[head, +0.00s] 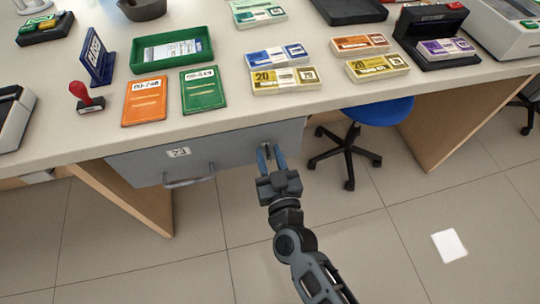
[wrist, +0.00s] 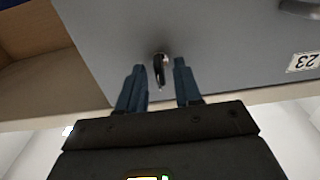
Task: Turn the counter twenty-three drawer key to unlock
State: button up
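The grey drawer (head: 232,152) hangs under the counter, with a number label (head: 178,152) and a bar handle (head: 188,182). The label (wrist: 304,61) reads 23 in the wrist view, upside down. A dark key (wrist: 159,72) sits in the metal lock on the drawer face. My gripper (head: 270,152) is in front of the drawer's right part. In the wrist view, its two blue fingers (wrist: 159,66) are apart, one on each side of the key, with a gap on both sides. The drawer looks closed.
The counter top (head: 225,105) overhangs the drawer. It carries a green tray (head: 205,47), folders, banknote bundles and a red-handled stamp (head: 86,97). A blue swivel chair (head: 378,112) stands right of the drawer. The floor in front is mostly clear, with a white sheet (head: 449,245).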

jog(key=shift+w, duration=0.1)
jog(key=shift+c, duration=0.5)
grip_shut()
jog(key=shift+m, duration=0.3)
jog(key=shift+d+f+m+b, duration=0.1)
jog(key=shift+m+b, duration=0.8)
jog(key=shift+m, duration=3.4)
jog(key=shift+d+f+m+b, duration=0.1)
jog(key=shift+m+b, duration=0.75)
jog(key=shift+m, duration=3.45)
jog(key=shift+o, duration=0.5)
grip_release()
